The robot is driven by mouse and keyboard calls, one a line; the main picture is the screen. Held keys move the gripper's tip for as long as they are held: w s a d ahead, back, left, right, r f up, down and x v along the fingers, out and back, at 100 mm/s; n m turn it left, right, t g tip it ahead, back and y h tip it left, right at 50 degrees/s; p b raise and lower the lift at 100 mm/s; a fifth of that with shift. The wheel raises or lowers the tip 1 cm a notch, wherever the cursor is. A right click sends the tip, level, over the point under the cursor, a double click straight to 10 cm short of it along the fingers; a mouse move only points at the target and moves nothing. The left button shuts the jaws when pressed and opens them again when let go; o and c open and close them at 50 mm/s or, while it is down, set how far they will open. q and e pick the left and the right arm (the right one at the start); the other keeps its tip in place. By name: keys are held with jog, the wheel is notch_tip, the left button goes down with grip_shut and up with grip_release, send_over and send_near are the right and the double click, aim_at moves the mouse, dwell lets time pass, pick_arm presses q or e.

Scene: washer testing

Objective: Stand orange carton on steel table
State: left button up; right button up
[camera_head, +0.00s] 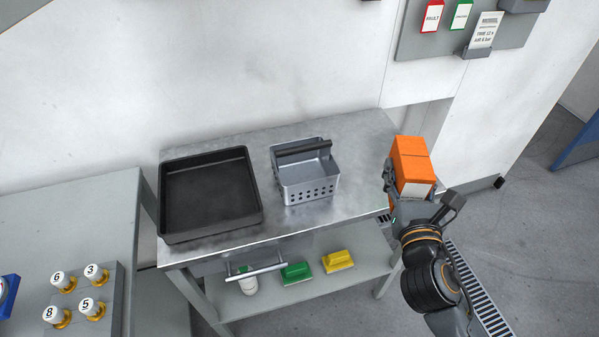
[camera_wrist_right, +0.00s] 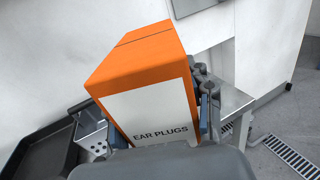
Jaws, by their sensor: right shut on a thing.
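The orange carton (camera_head: 411,160) has a white panel and is in my right gripper (camera_head: 409,195), at the right end of the steel table (camera_head: 362,140). In the right wrist view the carton (camera_wrist_right: 140,70) fills the middle, and its white label reads EAR PLUGS. My right gripper's fingers are shut on its two sides. The carton looks roughly upright, slightly tilted in the wrist view. I cannot tell whether its base touches the table. My left gripper is not in view.
A black tray (camera_head: 168,228) and a grey perforated caddy (camera_head: 308,190) stand on the steel table. The tabletop right of the caddy is clear.

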jog(key=w+b, duration=0.1)
jog(key=w+a+f+b, duration=0.1)
jog(key=w, duration=0.1)
jog(key=w+f+b, duration=0.1)
jog(key=b, duration=0.1)
jog(key=shift+w+a+f, duration=0.15)
jog(key=shift+w+f, duration=0.05)
jog(key=shift+w, duration=0.2)
jog(key=w+d+f+b, duration=0.1)
jog(key=w+f, duration=0.2)
jog(key=w, duration=0.1)
jog(key=w+d+f, duration=0.1)
jog(key=w+f, duration=0.2)
jog(key=w, duration=0.2)
jog(key=w+d+f+b, duration=0.1)
jog(key=w+d+f, duration=0.1)
jog(key=w+f, duration=0.1)
jog(key=shift+w+f+b, duration=0.15)
jog(key=shift+w+b, duration=0.2)
jog(key=shift+w, duration=0.55)
jog(key=shift+w+f+b, duration=0.2)
jog(key=shift+f+b, duration=0.25)
jog(key=shift+f, duration=1.25)
jog(key=shift+d, duration=0.1)
jog(key=shift+f, duration=0.2)
jog(key=o, duration=1.2)
